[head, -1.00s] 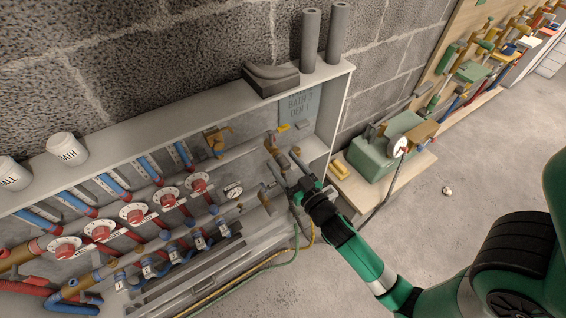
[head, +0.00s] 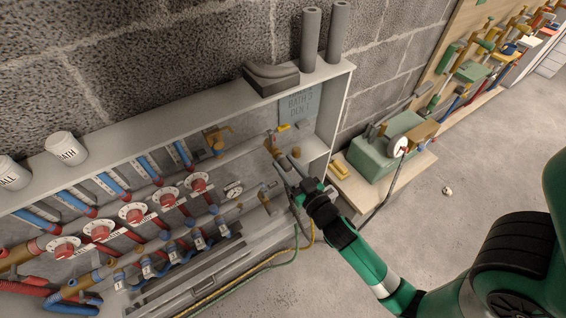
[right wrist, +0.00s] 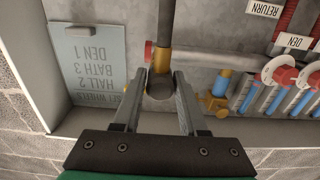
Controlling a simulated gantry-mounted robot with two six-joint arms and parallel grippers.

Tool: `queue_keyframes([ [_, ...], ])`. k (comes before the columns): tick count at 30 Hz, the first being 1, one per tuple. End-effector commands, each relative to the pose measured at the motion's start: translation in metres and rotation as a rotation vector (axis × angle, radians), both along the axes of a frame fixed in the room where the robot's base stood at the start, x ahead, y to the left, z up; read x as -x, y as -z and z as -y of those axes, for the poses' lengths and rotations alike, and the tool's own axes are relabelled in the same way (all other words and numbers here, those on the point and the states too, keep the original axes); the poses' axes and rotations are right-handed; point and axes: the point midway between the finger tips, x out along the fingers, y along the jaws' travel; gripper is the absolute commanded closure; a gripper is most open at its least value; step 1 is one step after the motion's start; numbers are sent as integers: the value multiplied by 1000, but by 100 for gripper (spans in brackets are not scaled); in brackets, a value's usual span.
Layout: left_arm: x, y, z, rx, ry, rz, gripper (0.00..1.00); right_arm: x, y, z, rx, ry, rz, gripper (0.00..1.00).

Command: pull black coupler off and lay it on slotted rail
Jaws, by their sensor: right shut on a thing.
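My right gripper (head: 283,161) reaches into the right end of the wall cabinet, at the brass pipe fitting. In the right wrist view the same gripper (right wrist: 160,90) is shut on a dark, round-ended piece, the black coupler (right wrist: 160,92). The coupler sits against a brass fitting (right wrist: 161,61) on a grey pipe and appears in line with it. In the head view the gripper fingers mostly hide the coupler. A long dark rail (head: 192,267), possibly the slotted rail, lies along the cabinet's lower front. My left gripper is not in view.
Several red dial valves (head: 133,213) and blue-sleeved pipes fill the cabinet left of my gripper. A label plate (head: 297,104) is on the back panel. A green machine (head: 378,158) stands on a bench to the right.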

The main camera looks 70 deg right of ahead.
Motion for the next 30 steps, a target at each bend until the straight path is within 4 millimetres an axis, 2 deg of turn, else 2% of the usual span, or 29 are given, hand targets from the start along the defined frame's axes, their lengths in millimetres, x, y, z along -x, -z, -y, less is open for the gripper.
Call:
queue_keyframes([
  [30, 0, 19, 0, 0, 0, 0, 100, 34, 1, -23, 1, -1, -1, 100],
])
